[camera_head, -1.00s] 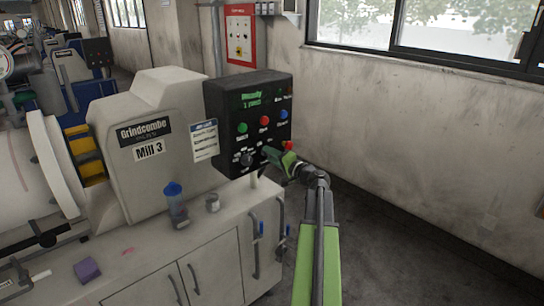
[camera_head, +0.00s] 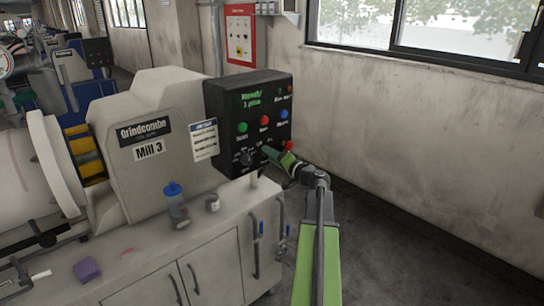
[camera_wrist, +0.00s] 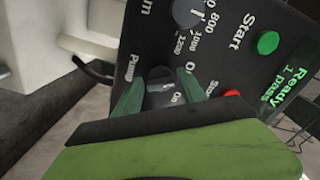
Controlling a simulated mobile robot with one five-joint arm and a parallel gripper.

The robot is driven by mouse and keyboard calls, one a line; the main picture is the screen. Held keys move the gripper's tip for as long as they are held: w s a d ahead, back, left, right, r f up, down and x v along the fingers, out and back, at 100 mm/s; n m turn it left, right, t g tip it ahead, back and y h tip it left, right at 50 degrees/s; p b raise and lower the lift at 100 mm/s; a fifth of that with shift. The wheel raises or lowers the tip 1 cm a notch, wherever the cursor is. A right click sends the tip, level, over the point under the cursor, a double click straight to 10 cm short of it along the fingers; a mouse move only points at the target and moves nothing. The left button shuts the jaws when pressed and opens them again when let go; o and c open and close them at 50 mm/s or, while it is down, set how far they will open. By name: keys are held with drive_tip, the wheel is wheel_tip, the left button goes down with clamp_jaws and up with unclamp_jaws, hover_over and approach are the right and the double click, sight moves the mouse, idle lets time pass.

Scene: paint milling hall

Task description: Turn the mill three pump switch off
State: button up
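The black control panel of Mill 3 (camera_head: 227,112) stands at the right end of the mill and shows a green "Ready / 1 pass" display. In the wrist view the grey pump switch (camera_wrist: 161,86) sits beside the "Pump" label, with "On" and a partly covered "O..." label near it. My gripper (camera_wrist: 162,82) has its two green fingers apart, one on each side of the switch; I cannot tell if they touch it. In the head view my gripper (camera_head: 270,153) is at the panel's lower right and hides the switch. The switch's exact setting is unclear.
A green start button (camera_wrist: 267,43), a red stop button (camera_wrist: 231,93) and a speed dial (camera_wrist: 187,12) are close by on the panel. A blue-capped bottle (camera_head: 174,199), a small cup (camera_head: 212,203) and a purple block (camera_head: 87,269) stand on the bench. Open floor lies right.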

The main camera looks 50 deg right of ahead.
drive_tip(key=shift+o, duration=0.8)
drive_tip(key=s+a, duration=0.1)
drive_tip(key=s, duration=1.6)
drive_tip(key=shift+s, duration=0.2)
drive_tip(key=shift+a, duration=0.15)
